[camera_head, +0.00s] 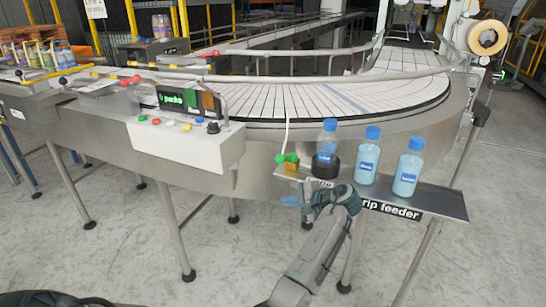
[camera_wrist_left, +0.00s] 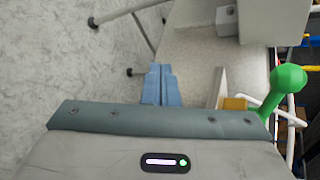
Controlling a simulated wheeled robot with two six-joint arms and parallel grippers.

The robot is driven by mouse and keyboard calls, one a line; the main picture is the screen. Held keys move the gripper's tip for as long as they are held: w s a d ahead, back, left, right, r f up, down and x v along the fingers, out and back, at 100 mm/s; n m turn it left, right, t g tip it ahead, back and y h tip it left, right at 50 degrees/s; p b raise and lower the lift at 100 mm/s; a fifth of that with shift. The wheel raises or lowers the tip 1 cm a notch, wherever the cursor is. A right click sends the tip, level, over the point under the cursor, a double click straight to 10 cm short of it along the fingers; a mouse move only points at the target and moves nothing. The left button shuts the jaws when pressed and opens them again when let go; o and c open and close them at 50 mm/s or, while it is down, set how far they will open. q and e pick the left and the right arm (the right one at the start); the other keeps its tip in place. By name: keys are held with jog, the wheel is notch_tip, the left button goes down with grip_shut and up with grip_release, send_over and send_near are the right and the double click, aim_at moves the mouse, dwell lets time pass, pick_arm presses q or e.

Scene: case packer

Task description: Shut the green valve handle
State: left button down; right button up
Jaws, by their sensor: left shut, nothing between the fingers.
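The green valve handle (camera_head: 287,158) sits on a brass-coloured valve body (camera_head: 291,168) at the left end of the drip feeder shelf. In the left wrist view, the green handle (camera_wrist_left: 288,80) stands at the right, with a rounded knob on top and its lower part partly hidden behind my gripper housing. My left gripper (camera_head: 297,200) is just below the valve in the head view. Its blue fingers (camera_wrist_left: 159,85) are shut together and empty, to the left of the handle and apart from it. My right gripper is not in view.
Three blue-capped bottles stand on the drip feeder shelf (camera_head: 440,199), the nearest bottle (camera_head: 327,140) just right of the valve. A thin pale tube (camera_head: 287,135) rises beside the valve. The curved conveyor (camera_head: 340,98) and control box (camera_head: 190,145) lie behind and left. Floor below is clear.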

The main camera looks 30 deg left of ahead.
aim_at(287, 157)
pick_arm(q)
jog(key=s+a+f+n+t+h+p, duration=0.1)
jog(key=a+f+n+t+h+p, duration=0.2)
jog(key=a, duration=0.5)
jog(key=a+f+n+t+h+p, duration=0.1)
jog(key=a+n+t+p, duration=0.25)
jog(key=a+t, duration=0.35)
jog(key=s+r+n+t+h+p, duration=0.35)
jog(key=r+n+h, duration=0.2)
jog(key=r, duration=0.35)
jog(key=s+r+n+t+h+p, duration=0.3)
jog(key=s+r+n+h, duration=0.25)
jog(key=r, duration=0.35)
jog(key=w+d+f+b, duration=0.1)
jog(key=w+d+b, duration=0.4)
jog(key=w, duration=0.6)
jog(key=shift+d+f+b, duration=0.4)
jog(key=shift+d, duration=0.15)
